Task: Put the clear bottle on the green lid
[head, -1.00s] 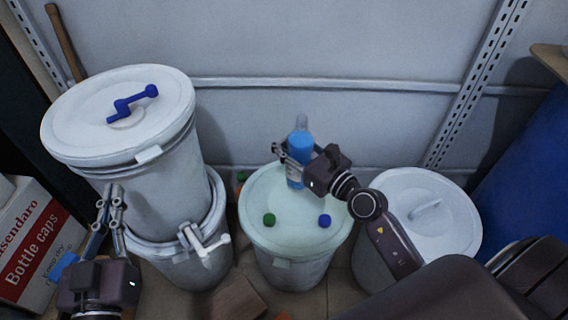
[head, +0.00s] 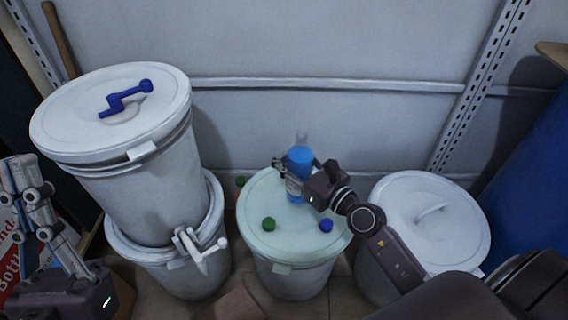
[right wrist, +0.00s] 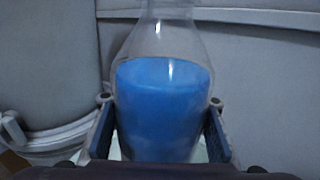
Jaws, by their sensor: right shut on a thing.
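The clear bottle (head: 300,160) holds blue liquid and stands upright at the back of the pale green lid (head: 284,244) on the middle drum. I cannot tell whether its base touches the lid. My right gripper (head: 297,174) is shut around the bottle's body. In the right wrist view the bottle (right wrist: 162,105) sits between the two fingers, its base hidden. My left gripper (head: 26,186) is raised at the far left, away from the bottle, and its opening is unclear.
A green cap (head: 268,224) and a blue cap (head: 326,226) lie on the lid's front half. Two stacked white drums (head: 150,190) stand to the left, a blue crank (head: 125,98) on top. A white-lidded drum (head: 430,240) and a blue barrel (head: 530,170) stand to the right.

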